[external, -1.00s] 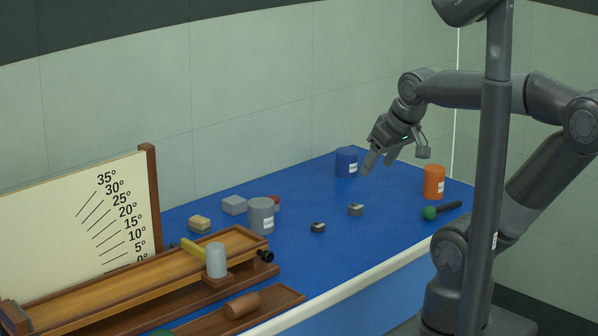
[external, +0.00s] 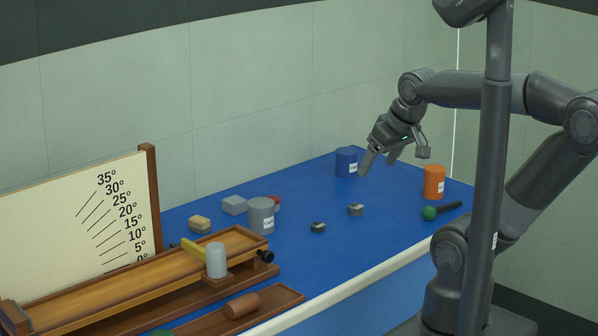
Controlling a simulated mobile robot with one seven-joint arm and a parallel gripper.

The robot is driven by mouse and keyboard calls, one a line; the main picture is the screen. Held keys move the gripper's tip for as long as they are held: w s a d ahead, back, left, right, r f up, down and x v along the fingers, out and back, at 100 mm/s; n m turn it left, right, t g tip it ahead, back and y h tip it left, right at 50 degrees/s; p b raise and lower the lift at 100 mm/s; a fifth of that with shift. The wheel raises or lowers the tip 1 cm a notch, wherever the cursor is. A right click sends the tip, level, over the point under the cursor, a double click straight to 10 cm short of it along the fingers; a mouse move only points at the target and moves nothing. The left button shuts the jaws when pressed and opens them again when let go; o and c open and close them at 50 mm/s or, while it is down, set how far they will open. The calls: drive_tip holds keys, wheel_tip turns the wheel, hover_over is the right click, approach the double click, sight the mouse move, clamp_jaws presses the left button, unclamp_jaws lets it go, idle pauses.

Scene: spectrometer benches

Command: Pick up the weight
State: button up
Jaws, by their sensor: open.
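My gripper (external: 378,163) is open and empty. It hangs above the far part of the blue bench, in front of the blue can. No object carries a readable weight label. Two small grey blocks with dark parts lie on the bench: one block (external: 355,210) lies below and left of my gripper, the other block (external: 318,227) further left. A light grey cylinder (external: 216,261) stands upright at the wooden ramp. I cannot tell which of these is the weight. My gripper touches none of them.
A blue can (external: 346,163), an orange can (external: 434,183) and a grey can (external: 261,216) stand on the blue bench (external: 310,262). A green-headed dark rod (external: 430,213) lies right. The wooden ramp (external: 150,268) and angle board (external: 80,225) fill the left. The bench middle is mostly clear.

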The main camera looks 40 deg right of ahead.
drive_tip(key=w+a+r+g, duration=0.1)
drive_tip(key=w+a, duration=0.5)
drive_tip(key=w, duration=0.5)
drive_tip(key=w+a+r+g, duration=0.2)
drive_tip(key=w+a, duration=0.3)
drive_tip(key=w, duration=0.6)
drive_tip(key=w+a+f+g, duration=0.1)
drive_tip(key=w+a+f, duration=0.5)
drive_tip(key=w+a, duration=0.2)
drive_tip(key=shift+n+g, duration=0.5)
drive_tip(key=shift+g, duration=0.3)
drive_tip(key=w+a+f, duration=0.2)
drive_tip(key=a+f, duration=0.1)
drive_tip(key=f, duration=0.2)
drive_tip(key=w+a+f, duration=0.2)
drive_tip(key=a+f, duration=0.2)
drive_tip(key=f, duration=0.1)
drive_tip(key=w+a+f, duration=0.2)
drive_tip(key=a+f, duration=0.1)
drive_tip(key=f, duration=0.2)
drive_tip(key=shift+w+a+f, duration=0.15)
drive_tip(key=shift+a+f, duration=0.05)
drive_tip(key=shift+a, duration=0.1)
drive_tip(key=shift+s+a+f, duration=0.1)
drive_tip(key=shift+s+f, duration=0.05)
drive_tip(key=shift+f, duration=1.2)
drive_tip(key=shift+s+a+f, duration=0.1)
drive_tip(key=shift+s+f, duration=0.05)
drive_tip(key=shift+f, duration=1.2)
drive_tip(key=shift+c, duration=0.2)
